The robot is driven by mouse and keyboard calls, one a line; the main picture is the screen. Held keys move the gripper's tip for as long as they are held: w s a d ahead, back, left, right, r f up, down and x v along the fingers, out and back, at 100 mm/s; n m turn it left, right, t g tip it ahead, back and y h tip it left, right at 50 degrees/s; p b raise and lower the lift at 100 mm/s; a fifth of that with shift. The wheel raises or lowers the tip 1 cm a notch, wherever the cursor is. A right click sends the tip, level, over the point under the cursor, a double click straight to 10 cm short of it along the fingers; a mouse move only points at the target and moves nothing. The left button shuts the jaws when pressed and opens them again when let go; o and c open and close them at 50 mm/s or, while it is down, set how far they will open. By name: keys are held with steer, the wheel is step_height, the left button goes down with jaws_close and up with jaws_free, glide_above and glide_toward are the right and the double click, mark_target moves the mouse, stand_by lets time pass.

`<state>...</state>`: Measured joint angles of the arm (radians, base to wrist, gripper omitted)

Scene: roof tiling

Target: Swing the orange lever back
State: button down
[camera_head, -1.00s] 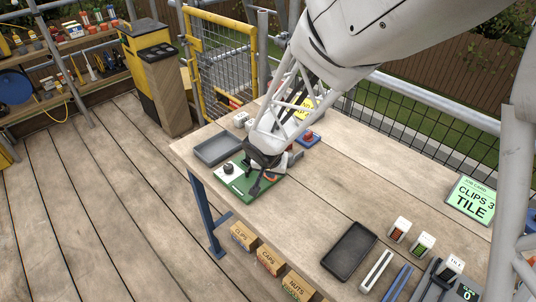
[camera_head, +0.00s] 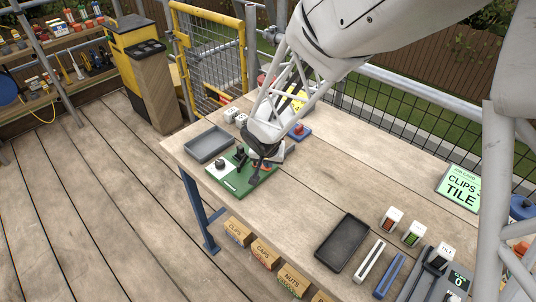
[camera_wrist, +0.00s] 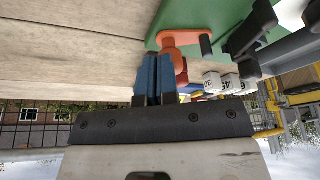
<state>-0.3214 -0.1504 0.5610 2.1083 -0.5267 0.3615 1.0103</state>
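The green board (camera_head: 232,186) lies on the near left part of the workbench, with a white patch, a dark round knob (camera_head: 221,164) and black upright parts on it. The orange lever (camera_wrist: 178,40) shows in the wrist view at the board's edge, a rounded orange piece with an arm running down behind the right finger. My gripper (camera_head: 261,164) is low over the board's right side. In the wrist view its two blue fingers (camera_wrist: 155,76) are together, with nothing visible between them. The lever is just right of them; whether they touch is unclear.
A grey tray (camera_head: 209,144) lies behind the board, and a blue block with a red button (camera_head: 299,131) stands right of my gripper. A black tray (camera_head: 342,243) and small dispensers (camera_head: 391,219) are toward the front right. The bench middle is clear.

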steer(key=shift+s, duration=0.15)
steer(key=shift+s+r, duration=0.1)
steer(key=shift+s, duration=1.55)
steer(key=v, duration=1)
steer(key=shift+s+d, duration=0.2)
steer(key=shift+d, duration=0.1)
steer(key=s+d+r+n, duration=0.1)
steer(key=s+d+r, duration=0.6)
steer(key=s+d, duration=0.1)
steer(key=s+d+r+n+g, duration=0.1)
steer(key=s+d+r, duration=0.6)
steer(key=s, duration=0.4)
steer(key=shift+s+d+y, duration=0.3)
steer(key=shift+d+y, duration=0.1)
steer(key=shift+d, duration=0.1)
